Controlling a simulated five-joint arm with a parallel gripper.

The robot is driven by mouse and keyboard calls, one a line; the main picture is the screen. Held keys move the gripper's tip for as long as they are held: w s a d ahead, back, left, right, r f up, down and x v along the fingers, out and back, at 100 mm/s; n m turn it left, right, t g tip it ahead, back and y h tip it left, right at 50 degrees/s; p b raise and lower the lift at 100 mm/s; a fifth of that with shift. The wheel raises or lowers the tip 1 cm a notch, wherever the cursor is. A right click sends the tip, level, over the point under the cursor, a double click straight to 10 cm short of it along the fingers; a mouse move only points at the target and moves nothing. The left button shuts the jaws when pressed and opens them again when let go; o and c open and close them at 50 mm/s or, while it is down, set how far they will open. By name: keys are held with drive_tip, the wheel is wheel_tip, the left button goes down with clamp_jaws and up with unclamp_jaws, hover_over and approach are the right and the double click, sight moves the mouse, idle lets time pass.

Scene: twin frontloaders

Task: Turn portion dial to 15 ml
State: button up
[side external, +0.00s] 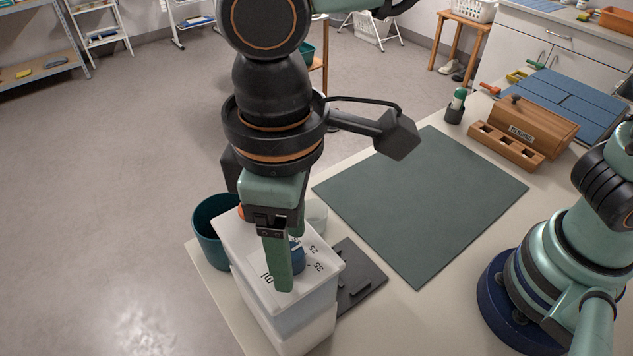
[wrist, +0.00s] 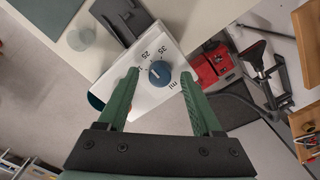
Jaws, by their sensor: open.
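The portion dial is a dark blue round knob with a light pointer line, in the middle of the wrist view (wrist: 160,73). It sits on the top face of a white box (side external: 325,268), printed with 25, 35 and ml. In the wrist view the pointer aims up and left, away from the ml print; I cannot read a 15. In the side view the dial (side external: 297,262) is partly hidden behind my gripper. My gripper (wrist: 160,82) is open, with its green fingers on either side of the dial and apart from it. In the side view my gripper (side external: 283,272) points down over the box top.
A teal bin (side external: 208,232) stands left of the box. A dark grey tray (side external: 360,283) lies to its right. A green mat (side external: 420,200) covers the bare table middle. A wooden box (side external: 530,125) and a green-capped bottle (side external: 458,98) stand at the back.

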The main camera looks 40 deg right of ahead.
drive_tip(key=shift+f, duration=0.1)
clamp_jaws()
idle(0.3)
drive_tip(key=n, duration=0.4)
drive_tip(key=shift+n, duration=0.3)
drive_tip(key=n, duration=0.4)
drive_tip(key=shift+n, duration=0.3)
unclamp_jaws()
